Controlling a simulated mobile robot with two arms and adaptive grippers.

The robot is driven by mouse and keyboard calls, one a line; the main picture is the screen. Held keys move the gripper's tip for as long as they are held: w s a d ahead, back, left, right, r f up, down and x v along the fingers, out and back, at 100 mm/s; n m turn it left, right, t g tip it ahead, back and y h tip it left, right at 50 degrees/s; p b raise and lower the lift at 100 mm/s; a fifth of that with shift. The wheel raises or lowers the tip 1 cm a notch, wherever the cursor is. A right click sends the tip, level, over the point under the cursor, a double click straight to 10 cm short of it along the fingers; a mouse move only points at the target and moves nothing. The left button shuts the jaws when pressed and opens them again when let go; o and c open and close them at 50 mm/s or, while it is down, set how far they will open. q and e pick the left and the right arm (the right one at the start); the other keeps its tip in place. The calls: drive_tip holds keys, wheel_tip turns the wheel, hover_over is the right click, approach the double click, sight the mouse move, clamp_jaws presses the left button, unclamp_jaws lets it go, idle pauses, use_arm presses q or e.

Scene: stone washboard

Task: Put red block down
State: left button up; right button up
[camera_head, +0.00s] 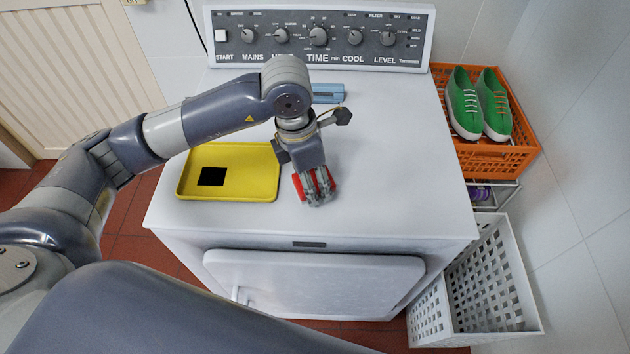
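A red block (298,187) is at my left gripper (318,195), over the white top of the washing machine (400,160), right of the yellow tray. The gripper points down, and its fingers are closed around the middle of the block, with red showing on both sides. The fingers hide part of the block. I cannot tell whether the block touches the machine top. My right gripper is not in view.
A yellow tray (250,185) with a black square (211,176) lies left of the gripper. A blue object (328,93) lies behind, near the control panel (318,40). Green shoes (465,105) sit in an orange crate (515,160) at right, above a white basket (495,285). The machine top's right side is clear.

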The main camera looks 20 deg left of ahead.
sight(315, 187)
use_arm(q)
drive_tip(key=shift+w+d, duration=0.1)
drive_tip(key=shift+w, duration=0.25)
wheel_tip(315, 187, down, 4)
drive_tip(key=shift+w+r+p, duration=0.1)
drive_tip(key=shift+r+p, duration=0.15)
drive_tip(key=shift+p, duration=0.75)
drive_tip(key=shift+f, duration=0.1)
drive_tip(key=shift+f+b, duration=0.15)
drive_tip(key=shift+b, duration=0.15)
drive_tip(key=o, duration=1.2)
